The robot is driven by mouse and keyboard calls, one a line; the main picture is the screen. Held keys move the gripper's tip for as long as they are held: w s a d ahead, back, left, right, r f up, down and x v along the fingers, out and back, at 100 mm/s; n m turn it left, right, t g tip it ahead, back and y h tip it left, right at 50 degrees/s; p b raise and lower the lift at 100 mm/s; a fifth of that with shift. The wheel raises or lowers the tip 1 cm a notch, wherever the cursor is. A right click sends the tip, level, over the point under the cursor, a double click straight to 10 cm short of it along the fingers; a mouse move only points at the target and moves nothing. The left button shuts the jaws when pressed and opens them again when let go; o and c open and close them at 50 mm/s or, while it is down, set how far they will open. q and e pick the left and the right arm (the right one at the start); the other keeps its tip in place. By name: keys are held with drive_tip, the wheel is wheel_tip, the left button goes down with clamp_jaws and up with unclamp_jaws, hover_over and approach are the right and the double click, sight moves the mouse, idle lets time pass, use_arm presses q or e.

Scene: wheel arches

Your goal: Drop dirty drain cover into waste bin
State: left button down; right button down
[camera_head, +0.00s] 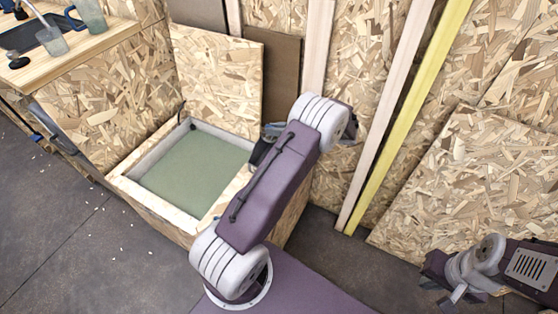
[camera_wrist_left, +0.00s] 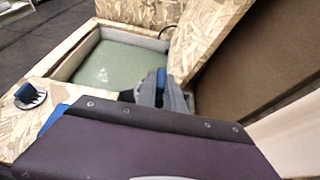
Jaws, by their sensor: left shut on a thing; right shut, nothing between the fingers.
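In the head view my purple arm hides most of this gripper. The box has a pale green inside (camera_head: 195,172) and a raised chipboard lid (camera_head: 220,85). I cannot tell if it is the waste bin; no other bin shows. My right gripper (camera_head: 443,290) is shut and empty, low at the right.
A round dark fitting with a blue part (camera_wrist_left: 28,96) sits on the box's rim. Chipboard panels and a yellow post (camera_head: 408,115) stand behind. Floor at left is open.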

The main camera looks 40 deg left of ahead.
use_arm(q)
drive_tip(key=c, duration=1.4)
unclamp_jaws()
drive_tip(key=shift+o, duration=0.2)
drive_tip(key=s+p+v, duration=0.1)
drive_tip(key=p+v, duration=0.2)
drive_tip(key=v, duration=0.6)
drive_tip(key=shift+w, duration=0.5)
drive_tip(key=shift+a+r, duration=0.1)
drive_tip(key=shift+r, duration=0.05)
